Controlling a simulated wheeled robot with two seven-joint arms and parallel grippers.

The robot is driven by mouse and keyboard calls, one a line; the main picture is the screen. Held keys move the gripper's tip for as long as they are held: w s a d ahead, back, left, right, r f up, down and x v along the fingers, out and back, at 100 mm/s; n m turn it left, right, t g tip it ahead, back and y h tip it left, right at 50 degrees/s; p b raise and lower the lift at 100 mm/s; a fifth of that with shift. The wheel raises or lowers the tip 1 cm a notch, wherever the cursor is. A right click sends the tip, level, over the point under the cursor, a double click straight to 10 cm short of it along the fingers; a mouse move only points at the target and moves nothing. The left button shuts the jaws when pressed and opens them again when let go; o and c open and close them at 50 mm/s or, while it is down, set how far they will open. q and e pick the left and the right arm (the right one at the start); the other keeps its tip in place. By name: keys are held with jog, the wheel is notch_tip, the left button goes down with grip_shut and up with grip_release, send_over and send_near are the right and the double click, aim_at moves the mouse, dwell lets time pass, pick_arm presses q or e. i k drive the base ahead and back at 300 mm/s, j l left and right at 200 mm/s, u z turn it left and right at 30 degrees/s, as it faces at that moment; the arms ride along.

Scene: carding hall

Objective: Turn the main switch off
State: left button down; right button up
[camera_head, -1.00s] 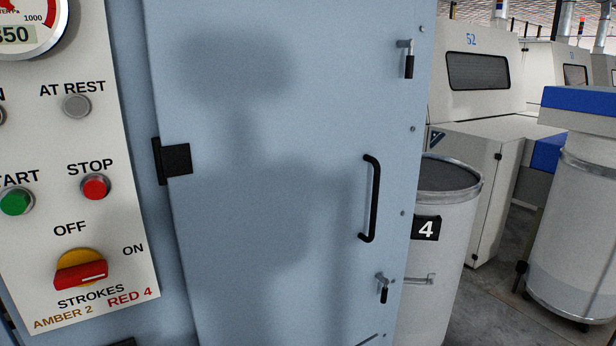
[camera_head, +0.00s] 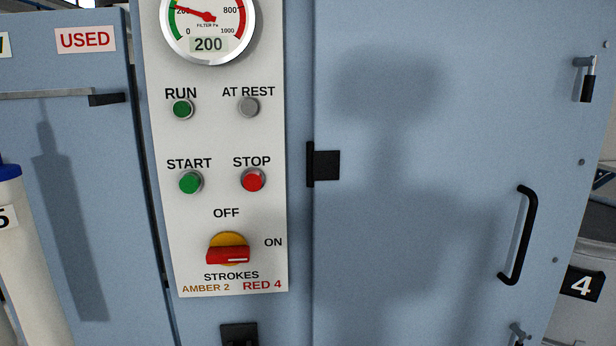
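The main switch (camera_head: 228,250) is a red rotary handle on a yellow disc, low on the white control panel (camera_head: 275,130). Its handle lies roughly horizontal, with its white mark on the right, towards the word ON. The word OFF is above it. Above the switch are a green START button (camera_head: 190,182) and a red STOP button (camera_head: 253,180). Higher up are a green RUN lamp (camera_head: 182,109) and a grey AT REST lamp (camera_head: 248,107). Neither gripper is in view.
A round gauge (camera_head: 208,20) at the panel top reads 200. A blue-grey door with a black handle (camera_head: 520,235) is on the right. A dark socket-like fitting (camera_head: 240,335) is below the panel. A USED sign (camera_head: 86,40) is at upper left.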

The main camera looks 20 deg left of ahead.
aim_at(227, 248)
jog(key=u, duration=1.15)
